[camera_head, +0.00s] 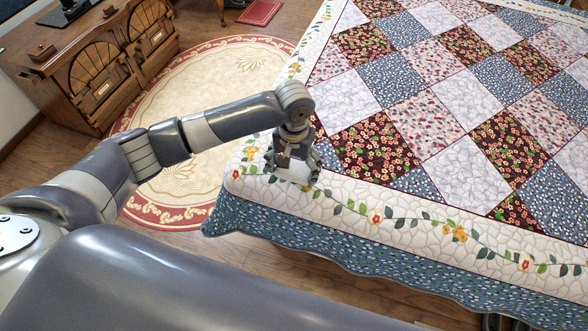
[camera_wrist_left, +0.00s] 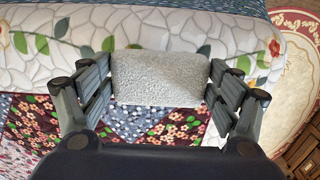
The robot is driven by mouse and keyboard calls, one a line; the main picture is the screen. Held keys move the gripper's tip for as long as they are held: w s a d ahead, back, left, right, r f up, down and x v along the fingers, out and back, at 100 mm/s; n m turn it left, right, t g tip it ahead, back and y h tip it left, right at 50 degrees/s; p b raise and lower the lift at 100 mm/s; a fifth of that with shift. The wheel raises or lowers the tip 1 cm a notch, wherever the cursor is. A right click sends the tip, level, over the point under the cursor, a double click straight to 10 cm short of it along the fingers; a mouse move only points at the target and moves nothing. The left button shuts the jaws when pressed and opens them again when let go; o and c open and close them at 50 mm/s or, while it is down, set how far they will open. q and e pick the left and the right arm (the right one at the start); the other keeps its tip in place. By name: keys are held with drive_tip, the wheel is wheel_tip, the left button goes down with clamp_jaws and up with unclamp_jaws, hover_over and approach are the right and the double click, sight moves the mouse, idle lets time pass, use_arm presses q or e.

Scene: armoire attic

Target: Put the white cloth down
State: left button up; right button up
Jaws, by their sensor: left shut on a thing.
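The white cloth (camera_wrist_left: 162,78) is a pale, textured, roughly rectangular piece in the left wrist view. It sits between the two fingers of my left gripper (camera_wrist_left: 160,88), which is shut on it. In the head view my left gripper (camera_head: 293,166) points down over the near left corner of the quilted bed (camera_head: 400,212). The cloth is hard to make out there against the white quilt border. I cannot tell whether the cloth touches the quilt. My right gripper is not in view.
The patchwork quilt's top is flat and clear. A round cream and red rug (camera_head: 205,85) lies on the wooden floor (camera_head: 270,262) left of the bed. A carved wooden cabinet (camera_head: 100,75) stands at the upper left, and a small red object (camera_head: 259,12) is on the floor.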

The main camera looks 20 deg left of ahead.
sight(294, 171)
use_arm(q)
drive_tip(key=shift+w+a, duration=0.15)
drive_tip(key=shift+w, duration=0.55)
drive_tip(key=shift+f, duration=1.8)
drive_tip(key=shift+f, duration=0.1)
drive_tip(key=o, duration=0.9)
drive_tip(key=shift+c, duration=0.2)
wheel_tip(294, 171, up, 12)
drive_tip(key=shift+r, duration=0.15)
